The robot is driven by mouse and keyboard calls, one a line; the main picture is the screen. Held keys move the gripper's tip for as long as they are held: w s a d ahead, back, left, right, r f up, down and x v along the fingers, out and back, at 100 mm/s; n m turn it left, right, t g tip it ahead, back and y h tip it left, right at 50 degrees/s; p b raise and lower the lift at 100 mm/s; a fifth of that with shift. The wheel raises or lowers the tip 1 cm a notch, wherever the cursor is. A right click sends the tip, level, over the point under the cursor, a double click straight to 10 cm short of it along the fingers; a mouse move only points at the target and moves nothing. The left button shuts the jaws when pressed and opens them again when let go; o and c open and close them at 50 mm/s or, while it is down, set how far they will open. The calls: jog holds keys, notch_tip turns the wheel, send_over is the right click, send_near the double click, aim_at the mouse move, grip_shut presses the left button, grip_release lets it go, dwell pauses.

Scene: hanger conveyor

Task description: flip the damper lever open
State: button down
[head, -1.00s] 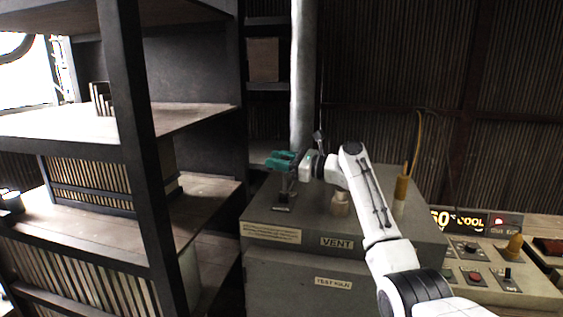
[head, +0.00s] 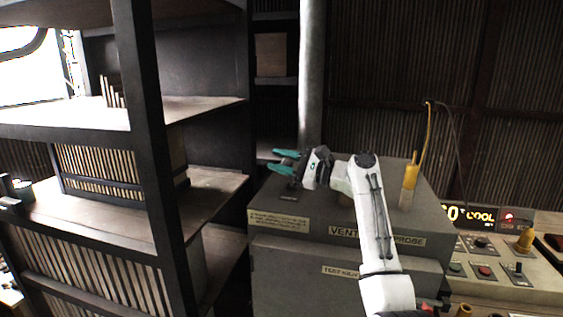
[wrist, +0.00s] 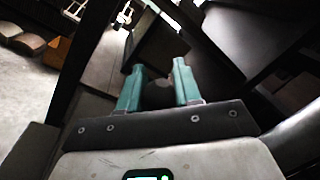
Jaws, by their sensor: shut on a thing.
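The damper lever's dark base (head: 289,194) sits on the top left of the grey kiln box, behind the VENT label (head: 343,232). My gripper (head: 284,161) is directly over that base, with its teal fingers pointing left. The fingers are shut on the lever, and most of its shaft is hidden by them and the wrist. In the wrist view my gripper (wrist: 160,78) has its two teal fingers apart, with a dim brownish shape between them. The lever's exact angle cannot be told.
A yellow-handled probe (head: 409,188) stands on the box to the right of my arm. A control panel (head: 490,270) with knobs and a lit display is at the right. A dark shelf rack (head: 150,150) stands left. A pale vertical pipe (head: 311,75) rises behind the box.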

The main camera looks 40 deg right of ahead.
jog(key=shift+f, duration=0.15)
jog(key=c, duration=0.8)
grip_release()
jog(key=shift+b+v, duration=0.85)
jog(key=shift+v, duration=2.85)
